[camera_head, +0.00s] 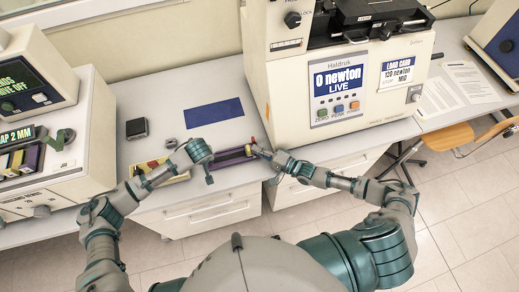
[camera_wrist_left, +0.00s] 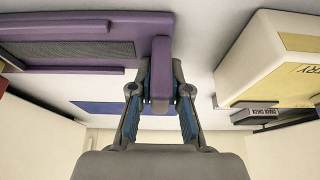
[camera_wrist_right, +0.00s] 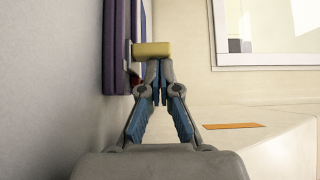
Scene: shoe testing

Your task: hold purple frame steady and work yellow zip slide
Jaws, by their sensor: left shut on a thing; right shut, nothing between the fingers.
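The purple frame (camera_head: 232,157) lies on the grey bench between my two grippers. In the left wrist view, my left gripper (camera_wrist_left: 160,88) is shut on the purple post (camera_wrist_left: 161,58) at the frame's end. The yellow zip slide (camera_wrist_right: 152,49) is a small block beside the purple frame (camera_wrist_right: 121,45) in the right wrist view. My right gripper (camera_wrist_right: 160,72) is shut and empty, its tips right at the yellow slide. Whether they touch it, I cannot tell. In the head view, my right gripper (camera_head: 259,151) is at the frame's right end.
A cream box with a yellow top (camera_wrist_left: 280,62) stands near my left gripper. The Haldruk tester (camera_head: 330,85), reading 0 newton, stands right behind my right gripper. A blue mat (camera_head: 213,112) and a dark block (camera_head: 136,128) lie farther back. The bench's front edge is close.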

